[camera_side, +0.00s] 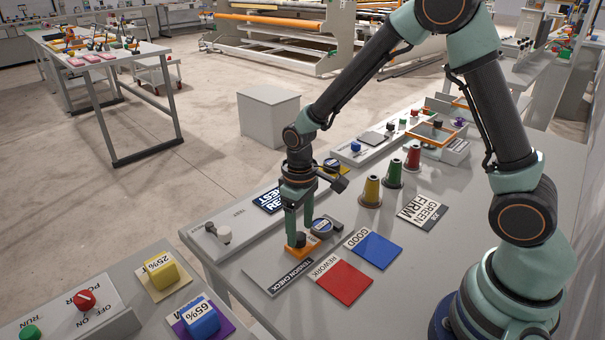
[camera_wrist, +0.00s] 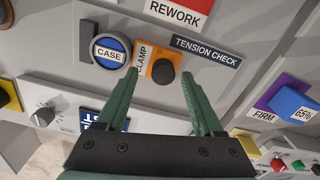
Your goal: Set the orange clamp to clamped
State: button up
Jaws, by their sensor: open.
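The orange clamp (camera_side: 312,247) is a small orange plate with a black round knob (camera_side: 300,240) on the grey table. In the wrist view, the orange plate (camera_wrist: 158,51) carries the word CLAMP, partly hidden by a finger, and its black knob (camera_wrist: 163,72) shows between my fingertips. My gripper (camera_side: 298,231) points down over the clamp with its green fingers apart. In the wrist view, my open gripper (camera_wrist: 159,76) has one finger on each side of the knob. I cannot tell whether either finger touches it. The frames do not make clear which setting the clamp is in.
A round blue CASE piece (camera_wrist: 110,50) sits close beside the clamp. A TENSION CHECK label (camera_side: 292,276), a red REWORK card (camera_side: 344,282) and a blue GOOD card (camera_side: 374,249) lie near it. Yellow (camera_side: 371,191), green (camera_side: 395,173) and red (camera_side: 413,157) cones stand behind.

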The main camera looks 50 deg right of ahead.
aim_at(300, 235)
notch_tip(300, 235, up, 11)
dwell(0.3)
jog(key=shift+d+r, duration=0.1)
jog(key=shift+r, duration=0.05)
jog(key=s+d+r+m+t, duration=0.2)
jog(key=s+d+r+t, duration=0.3)
jog(key=s+r, duration=0.4)
jog(key=shift+s+m+t, duration=0.3)
jog(key=shift+s, duration=0.25)
jog(key=shift+r, duration=0.15)
